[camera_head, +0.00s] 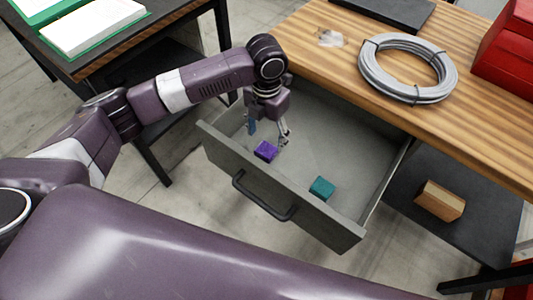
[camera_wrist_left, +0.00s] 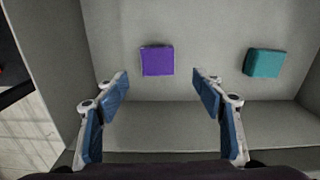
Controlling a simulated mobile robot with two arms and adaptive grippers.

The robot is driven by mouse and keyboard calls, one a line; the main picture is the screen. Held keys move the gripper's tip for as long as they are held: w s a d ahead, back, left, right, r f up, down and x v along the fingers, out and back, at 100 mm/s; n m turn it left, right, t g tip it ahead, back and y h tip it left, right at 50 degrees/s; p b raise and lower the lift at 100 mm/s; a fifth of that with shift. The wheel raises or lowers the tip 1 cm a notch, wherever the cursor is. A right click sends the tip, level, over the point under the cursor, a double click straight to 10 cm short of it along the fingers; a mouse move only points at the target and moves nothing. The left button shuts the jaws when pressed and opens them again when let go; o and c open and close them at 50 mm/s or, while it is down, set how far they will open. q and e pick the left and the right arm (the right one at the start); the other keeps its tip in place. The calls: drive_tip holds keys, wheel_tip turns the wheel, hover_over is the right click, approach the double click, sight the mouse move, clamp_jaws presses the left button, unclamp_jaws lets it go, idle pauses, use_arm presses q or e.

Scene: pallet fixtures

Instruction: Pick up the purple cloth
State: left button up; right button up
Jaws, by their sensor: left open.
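The purple cloth (camera_head: 265,151) is a small folded block lying on the floor of the open grey drawer, towards its left end. It also shows in the left wrist view (camera_wrist_left: 157,61), ahead of the fingers and between their lines. My left gripper (camera_head: 268,136) points down into the drawer just above and beside the cloth. Its two blue-padded fingers (camera_wrist_left: 160,92) are spread wide and nothing is between them. My right gripper is in neither view.
A teal folded cloth (camera_head: 322,188) lies in the same drawer (camera_head: 285,197), to the right. The drawer walls surround the gripper. The wooden table (camera_head: 335,62) above holds a grey cable coil (camera_head: 369,72) and a red box (camera_head: 507,50). A cardboard-coloured box (camera_head: 440,201) sits on the lower shelf.

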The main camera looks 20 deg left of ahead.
sight(266, 149)
use_arm(q)
drive_tip(key=f, duration=0.7)
drive_tip(key=shift+w+a+p, duration=0.15)
drive_tip(key=shift+w+p, duration=0.15)
drive_tip(key=shift+c, duration=0.3)
drive_tip(key=c, duration=1.1)
drive_tip(key=shift+c, duration=0.2)
drive_tip(key=shift+r, duration=0.1)
wheel_tip(266, 149, up, 20)
